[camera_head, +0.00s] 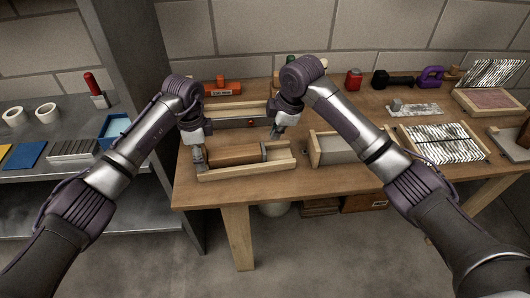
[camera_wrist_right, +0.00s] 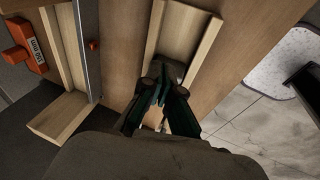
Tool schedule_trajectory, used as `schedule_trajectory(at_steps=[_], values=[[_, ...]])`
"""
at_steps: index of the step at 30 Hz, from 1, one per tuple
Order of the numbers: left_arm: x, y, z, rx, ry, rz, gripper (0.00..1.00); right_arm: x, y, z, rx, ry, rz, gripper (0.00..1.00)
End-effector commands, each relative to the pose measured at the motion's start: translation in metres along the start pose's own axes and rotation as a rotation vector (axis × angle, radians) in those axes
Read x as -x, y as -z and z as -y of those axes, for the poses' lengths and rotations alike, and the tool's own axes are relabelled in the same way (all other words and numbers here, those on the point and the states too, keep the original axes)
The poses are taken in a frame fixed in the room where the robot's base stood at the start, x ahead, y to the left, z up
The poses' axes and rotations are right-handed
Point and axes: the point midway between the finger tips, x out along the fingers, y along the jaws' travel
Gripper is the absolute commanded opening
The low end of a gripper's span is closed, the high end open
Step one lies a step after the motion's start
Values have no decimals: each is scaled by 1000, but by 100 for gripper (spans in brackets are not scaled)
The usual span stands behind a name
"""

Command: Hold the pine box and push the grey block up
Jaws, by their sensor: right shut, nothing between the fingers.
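The pine box (camera_head: 250,171) is a long, shallow pale-wood tray near the front left of the workbench. A brown wooden piece lies in it, and a small grey block (camera_head: 264,151) appears to stand at that piece's right end. My left gripper (camera_head: 199,158) is at the box's left end; whether its fingers grip the wall is too small to tell. My right gripper (camera_head: 275,133) is shut and empty, just above the box's far side near the grey block. In the right wrist view, its fingertips (camera_wrist_right: 159,90) point at the pine box (camera_wrist_right: 206,50); contact cannot be told.
Behind the box stands another wooden tray with a metal bar, and an orange block (camera_head: 222,87) beyond. A grey-floored wooden tray (camera_head: 340,147) is to the right. A metal shelf (camera_head: 70,160) stands left. Bare bench top lies in front of the trays.

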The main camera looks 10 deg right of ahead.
Motion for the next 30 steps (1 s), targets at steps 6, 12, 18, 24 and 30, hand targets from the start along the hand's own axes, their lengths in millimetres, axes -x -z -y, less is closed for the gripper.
schedule_trajectory(at_steps=[6,12,18,24,30], values=[[4,0,1,0,2,0,64,0,0,0,0,0,0,0],[35,0,1,-1,5,0,64,0,0,0,0,0,0,0],[79,0,2,-1,5,0,64,0,0,0,0,0,0,0],[110,0,1,0,2,0,64,0,0,0,0,0,0,0],[120,0,0,0,0,1,64,0,0,0,0,0,0,0]])
